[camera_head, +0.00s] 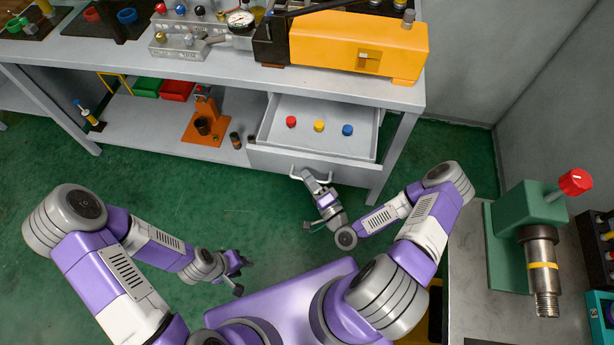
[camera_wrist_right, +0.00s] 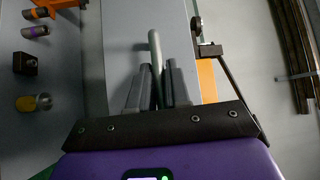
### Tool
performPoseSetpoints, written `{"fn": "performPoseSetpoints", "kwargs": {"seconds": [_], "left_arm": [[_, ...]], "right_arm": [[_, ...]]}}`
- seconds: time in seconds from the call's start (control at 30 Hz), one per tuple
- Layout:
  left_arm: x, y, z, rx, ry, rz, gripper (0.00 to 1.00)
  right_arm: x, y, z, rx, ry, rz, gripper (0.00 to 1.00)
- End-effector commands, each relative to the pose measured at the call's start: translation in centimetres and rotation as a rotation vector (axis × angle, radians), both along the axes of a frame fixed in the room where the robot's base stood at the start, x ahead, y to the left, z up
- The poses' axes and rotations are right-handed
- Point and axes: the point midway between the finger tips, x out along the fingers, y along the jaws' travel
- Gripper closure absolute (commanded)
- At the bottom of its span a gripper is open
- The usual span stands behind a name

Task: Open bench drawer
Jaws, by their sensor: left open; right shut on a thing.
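The bench drawer (camera_head: 268,157) stands pulled out from under the grey workbench (camera_head: 200,62). Inside it lie a red knob (camera_head: 291,122), a yellow knob (camera_head: 319,126) and a blue knob (camera_head: 347,130). My right gripper (camera_head: 307,180) is at the drawer front, shut on the drawer handle (camera_head: 325,178). In the right wrist view the handle bar (camera_wrist_right: 155,50) runs between the two fingers (camera_wrist_right: 155,85). My left gripper (camera_head: 240,270) is open and empty, low over the green floor, apart from the bench.
An orange stand (camera_head: 206,122) and small cylinders sit on the lower shelf, left of the drawer. A yellow machine (camera_head: 350,45) stands on the bench top. A green vise with a pipe (camera_head: 540,262) is on the right-hand table. Green floor (camera_head: 130,175) is free before the bench.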

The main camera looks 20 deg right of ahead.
Motion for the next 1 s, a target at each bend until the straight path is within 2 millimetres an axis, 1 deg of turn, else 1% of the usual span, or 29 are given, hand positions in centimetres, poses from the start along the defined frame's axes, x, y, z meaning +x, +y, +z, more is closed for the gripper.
{"fn": "performPoseSetpoints", "kwargs": {"seconds": [0.33,0.37,0.47,0.77,0.87,0.97,1.0], "left_arm": [[0.0,0.0,0.0,0.000,-0.001,-0.001,0.57],[0.0,0.0,0.0,0.000,-0.001,-0.001,0.57],[0.0,0.0,0.0,0.000,-0.001,-0.001,0.57],[0.0,0.0,0.1,0.000,0.000,0.000,0.57],[0.0,0.0,0.4,0.000,0.000,0.000,0.57],[0.0,0.0,1.0,0.000,0.000,0.000,0.57],[0.0,0.0,1.3,0.000,0.000,0.000,0.57]], "right_arm": [[0.0,0.0,0.0,0.000,-0.001,-0.001,1.00],[0.0,0.0,0.0,0.000,-0.001,-0.001,0.80],[0.0,0.0,0.0,0.000,-0.001,-0.001,0.65],[0.0,0.0,0.2,0.000,-0.001,-0.001,0.64],[0.0,0.0,1.0,0.001,-0.002,-0.001,0.64],[0.0,0.0,2.8,0.001,-0.004,-0.001,0.64],[0.0,-0.1,3.7,0.001,-0.006,-0.001,0.64]]}}
